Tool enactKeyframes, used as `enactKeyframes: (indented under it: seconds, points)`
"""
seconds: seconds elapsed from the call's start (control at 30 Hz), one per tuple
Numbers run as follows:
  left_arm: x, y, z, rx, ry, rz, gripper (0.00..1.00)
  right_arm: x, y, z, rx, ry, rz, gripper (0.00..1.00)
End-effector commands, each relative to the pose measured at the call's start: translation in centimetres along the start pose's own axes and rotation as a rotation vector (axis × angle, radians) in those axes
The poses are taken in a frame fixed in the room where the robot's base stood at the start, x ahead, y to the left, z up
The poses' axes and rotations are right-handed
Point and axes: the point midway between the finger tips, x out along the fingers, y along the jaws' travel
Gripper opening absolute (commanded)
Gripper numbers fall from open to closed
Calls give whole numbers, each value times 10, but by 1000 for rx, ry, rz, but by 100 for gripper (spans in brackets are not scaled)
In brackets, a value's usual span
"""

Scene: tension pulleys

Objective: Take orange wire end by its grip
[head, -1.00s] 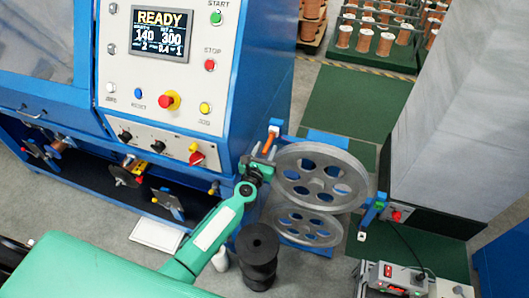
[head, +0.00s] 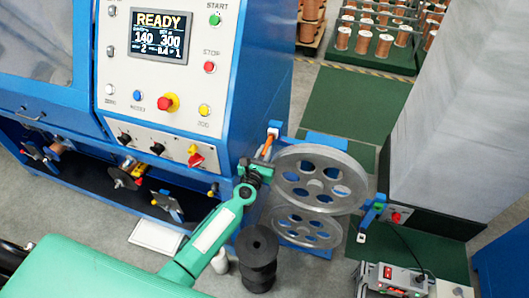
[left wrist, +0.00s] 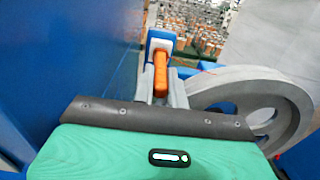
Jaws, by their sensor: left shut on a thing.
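The orange wire end's grip (head: 269,141) is a short orange rod by a white and blue holder on the machine's right side. In the left wrist view the orange grip (left wrist: 160,72) stands between my two grey fingers, below the white and blue holder (left wrist: 161,44). My left gripper (head: 265,156) is shut on the grip, and its fingers hide part of the lower end. A thin reddish wire (left wrist: 204,70) runs right from near the holder. My right gripper is not in view.
Two grey spoked pulleys (head: 320,150) stand close to the right of my left gripper. The blue machine with its control panel (head: 160,75) is close on the left. A black spool stack (head: 257,258) stands below, near my left arm.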

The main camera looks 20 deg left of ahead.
Motion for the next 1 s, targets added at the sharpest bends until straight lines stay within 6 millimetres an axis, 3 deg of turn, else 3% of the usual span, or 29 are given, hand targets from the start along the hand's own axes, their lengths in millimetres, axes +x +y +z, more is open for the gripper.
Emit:
enactKeyframes:
  seconds: [1.0]
  points:
    - [-14,0,0,0,0,0,0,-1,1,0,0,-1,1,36]
